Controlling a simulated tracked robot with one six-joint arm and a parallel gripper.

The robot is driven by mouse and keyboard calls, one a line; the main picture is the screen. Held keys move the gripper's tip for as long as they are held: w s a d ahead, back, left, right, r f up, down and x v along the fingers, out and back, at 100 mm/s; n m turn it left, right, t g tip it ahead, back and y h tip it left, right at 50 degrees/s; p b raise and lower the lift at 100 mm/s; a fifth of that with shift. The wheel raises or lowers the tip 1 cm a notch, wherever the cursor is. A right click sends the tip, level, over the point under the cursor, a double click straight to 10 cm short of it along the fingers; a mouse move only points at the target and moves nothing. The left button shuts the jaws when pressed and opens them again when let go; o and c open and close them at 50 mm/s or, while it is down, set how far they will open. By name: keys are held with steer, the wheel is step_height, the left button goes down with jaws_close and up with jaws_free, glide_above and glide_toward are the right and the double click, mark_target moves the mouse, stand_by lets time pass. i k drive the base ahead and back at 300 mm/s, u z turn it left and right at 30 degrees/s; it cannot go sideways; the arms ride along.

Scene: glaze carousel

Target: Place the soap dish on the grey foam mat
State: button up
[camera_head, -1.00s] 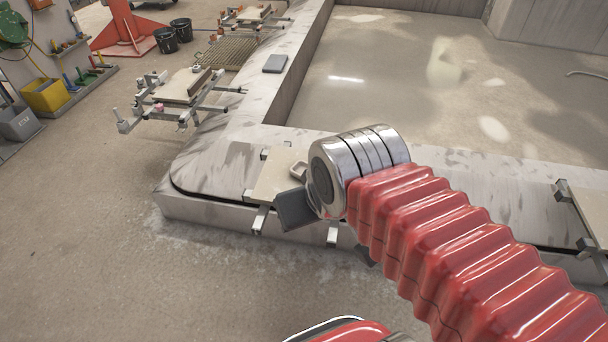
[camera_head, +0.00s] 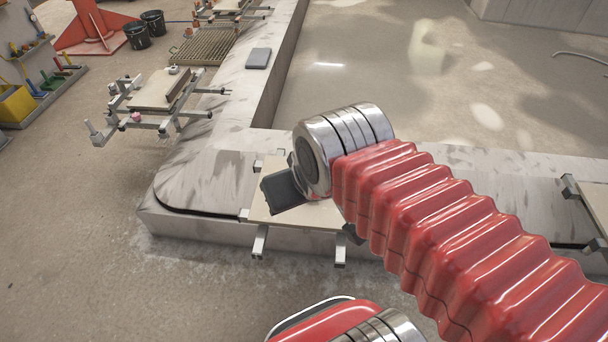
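The grey foam mat (camera_head: 258,58) is a small dark grey rectangle lying flat on the far part of the pale ledge. My gripper (camera_head: 281,192) is low over a pale board (camera_head: 318,215) on the near ledge. One dark flat finger faces me; the other finger is not distinguishable, so the opening does not show. The soap dish is not visible now. In the earlier frame a small pale pinkish dish showed on this board just behind my gripper; that spot is now covered by my gripper and wrist.
The board sits on metal brackets on the ledge (camera_head: 190,180). Another bracketed board (camera_head: 158,92) stands at the left, and one (camera_head: 597,205) at the right edge. A slatted grate (camera_head: 205,46) and two black buckets (camera_head: 153,22) lie farther back.

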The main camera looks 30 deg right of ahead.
mark_target(253, 52)
steer(key=u, duration=0.05)
steer(key=i, duration=1.1)
